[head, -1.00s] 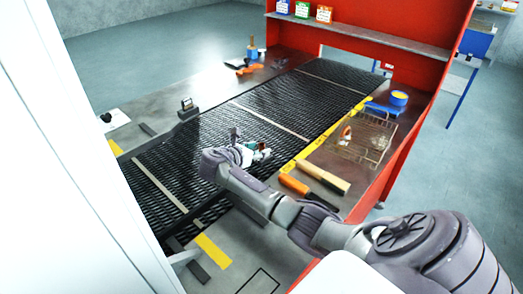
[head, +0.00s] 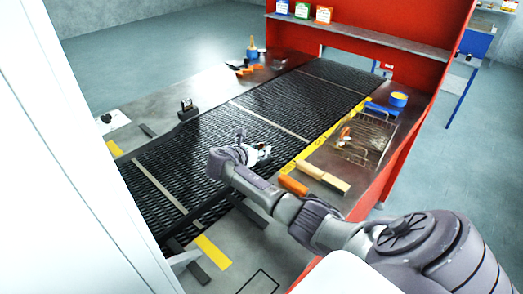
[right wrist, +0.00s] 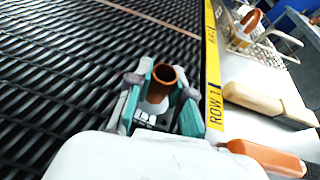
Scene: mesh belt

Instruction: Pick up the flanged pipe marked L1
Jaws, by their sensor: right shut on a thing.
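A brown-orange pipe (right wrist: 157,92) stands between the fingers of my right gripper (right wrist: 163,84) in the right wrist view, its round open end towards the camera. The teal finger pads close on it from both sides. My left gripper is not in view.
A yellow strip marked ROW 1 (right wrist: 214,100) runs along the belt's right edge. Beyond it lie a pale wooden-handled tool (head: 322,177), an orange handle (head: 293,186), a wire basket (head: 366,138) and a blue-yellow round container (head: 398,99). A red shelf frame (head: 385,65) rises behind.

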